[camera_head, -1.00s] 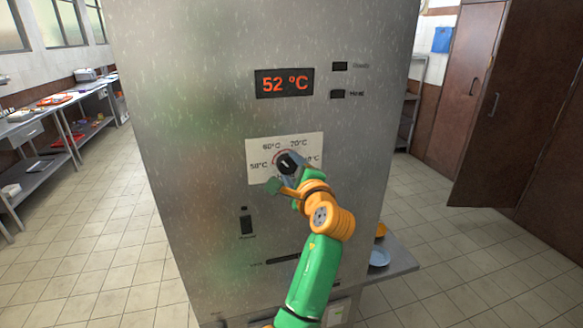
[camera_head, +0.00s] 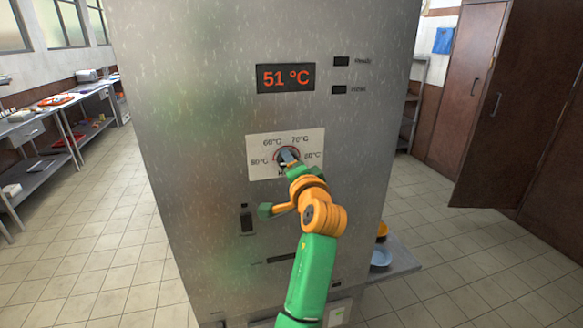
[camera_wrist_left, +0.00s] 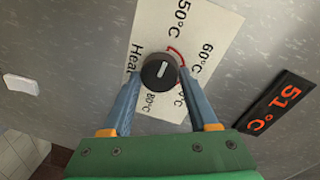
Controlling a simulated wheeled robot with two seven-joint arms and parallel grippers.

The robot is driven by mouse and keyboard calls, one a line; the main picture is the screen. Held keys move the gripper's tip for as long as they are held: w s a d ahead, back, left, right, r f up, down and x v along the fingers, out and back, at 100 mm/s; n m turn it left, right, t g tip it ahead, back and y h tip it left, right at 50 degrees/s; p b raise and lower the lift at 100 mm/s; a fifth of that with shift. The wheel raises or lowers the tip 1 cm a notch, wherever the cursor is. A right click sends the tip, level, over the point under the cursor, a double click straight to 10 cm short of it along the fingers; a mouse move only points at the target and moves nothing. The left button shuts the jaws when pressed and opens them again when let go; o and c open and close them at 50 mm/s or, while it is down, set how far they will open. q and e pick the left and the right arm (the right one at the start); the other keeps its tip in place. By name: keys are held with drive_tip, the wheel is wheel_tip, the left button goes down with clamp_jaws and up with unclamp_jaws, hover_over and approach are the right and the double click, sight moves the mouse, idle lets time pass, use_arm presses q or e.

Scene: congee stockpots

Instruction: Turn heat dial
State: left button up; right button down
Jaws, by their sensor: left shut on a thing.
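The heat dial (camera_head: 284,154) is a round black knob on a white label plate (camera_head: 262,172) on the steel machine's front. The plate carries marks from 50°C to 80°C in an arc. In the left wrist view the dial (camera_wrist_left: 160,72) shows a short white pointer line. My left gripper (camera_head: 289,160) is at the dial, its two grey-blue fingers shut on it from either side. In the head view the gripper hides part of the dial. An orange display (camera_head: 286,77) above reads 51 °C. My right gripper is not in view.
The tall steel machine (camera_head: 200,130) fills the middle. A small black switch (camera_head: 246,218) and a dark slot lie below the plate. A low shelf with a blue plate (camera_head: 381,258) is at lower right. Steel tables (camera_head: 60,125) stand left; brown cabinets (camera_head: 470,90) stand right.

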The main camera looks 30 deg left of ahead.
use_arm(q)
drive_tip(key=shift+n, duration=0.4)
drive_tip(key=o, duration=1.4)
drive_tip(key=b+v, duration=0.3)
drive_tip(key=v, duration=0.4)
drive_tip(key=shift+a, duration=0.1)
